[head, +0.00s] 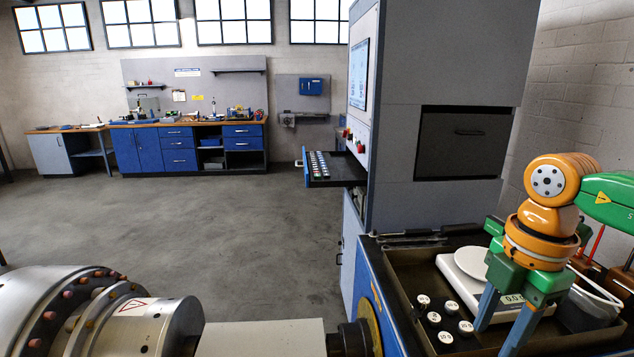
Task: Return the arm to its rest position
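My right arm (605,195), green and orange, comes in from the right edge. Its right gripper (493,338) points down over the dark tray (408,268) on the blue bench. Its two blue fingers are apart, with nothing seen between them, in front of the white scale (465,275). Whether the fingertips touch the tray is not clear. My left arm and gripper are out of view.
Several small weights (445,337) stand in the tray left of the fingers. A tall grey cabinet (405,155) with an open drawer (335,170) rises behind. A large metal rotor (150,325) fills the lower left. Open floor lies beyond.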

